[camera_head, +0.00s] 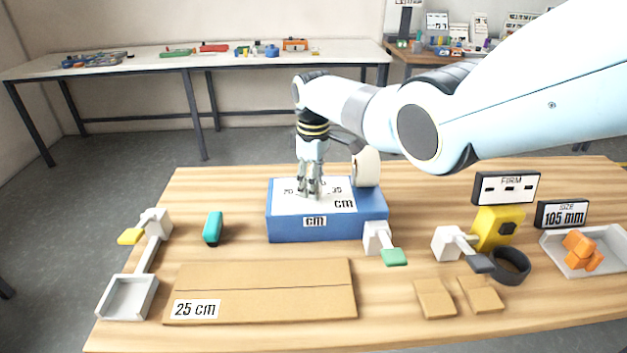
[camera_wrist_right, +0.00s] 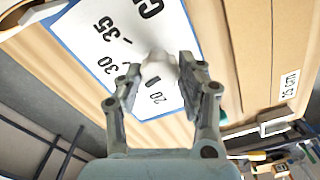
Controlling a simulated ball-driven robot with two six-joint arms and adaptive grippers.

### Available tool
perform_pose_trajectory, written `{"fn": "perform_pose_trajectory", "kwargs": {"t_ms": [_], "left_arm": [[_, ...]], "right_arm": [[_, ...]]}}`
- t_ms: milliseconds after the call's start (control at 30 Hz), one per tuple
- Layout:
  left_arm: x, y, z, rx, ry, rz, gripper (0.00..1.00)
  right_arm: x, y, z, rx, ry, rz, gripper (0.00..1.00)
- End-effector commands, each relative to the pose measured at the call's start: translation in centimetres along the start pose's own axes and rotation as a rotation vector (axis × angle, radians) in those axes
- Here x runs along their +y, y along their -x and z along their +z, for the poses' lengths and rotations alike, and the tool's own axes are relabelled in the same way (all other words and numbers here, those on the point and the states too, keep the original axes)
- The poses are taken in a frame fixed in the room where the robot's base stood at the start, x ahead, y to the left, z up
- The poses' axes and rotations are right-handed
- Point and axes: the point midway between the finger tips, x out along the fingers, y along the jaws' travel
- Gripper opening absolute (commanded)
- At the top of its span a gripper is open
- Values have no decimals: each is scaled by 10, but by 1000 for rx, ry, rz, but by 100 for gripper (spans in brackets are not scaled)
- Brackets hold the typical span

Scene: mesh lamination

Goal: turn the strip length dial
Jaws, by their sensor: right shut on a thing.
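The strip length dial is a white panel (camera_head: 345,203) with numbers and "cm" on top of a blue box (camera_head: 375,218) in the middle of the table. Its pale knob (camera_wrist_right: 158,68) shows in the right wrist view, between my fingertips. The marks 20, 30 and 35 can be read around it; which one the knob points at I cannot tell. My right gripper (camera_head: 312,190) points down onto the panel and is shut on the knob, hiding it in the head view. It also shows in the right wrist view (camera_wrist_right: 157,82). My left gripper is not in view.
A cardboard piece (camera_head: 270,298) marked 25 cm lies in front of the box. A white roll (camera_head: 367,167) stands at the box's back right. A teal object (camera_head: 212,228) is left of it, a green-tipped lever (camera_head: 393,256) at its right front. A yellow device (camera_head: 500,228) stands further right.

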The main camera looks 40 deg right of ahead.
Motion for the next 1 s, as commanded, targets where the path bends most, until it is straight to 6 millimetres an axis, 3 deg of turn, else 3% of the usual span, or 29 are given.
{"fn": "perform_pose_trajectory", "kwargs": {"t_ms": [333,867,900,1000], "left_arm": [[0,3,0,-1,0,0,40],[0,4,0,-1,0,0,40],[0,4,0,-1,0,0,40],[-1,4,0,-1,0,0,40]], "right_arm": [[1,2,-2,4,140,2,6],[1,2,-2,5,165,3,6],[1,2,-2,5,165,3,39],[1,2,-2,4,164,2,52]]}}
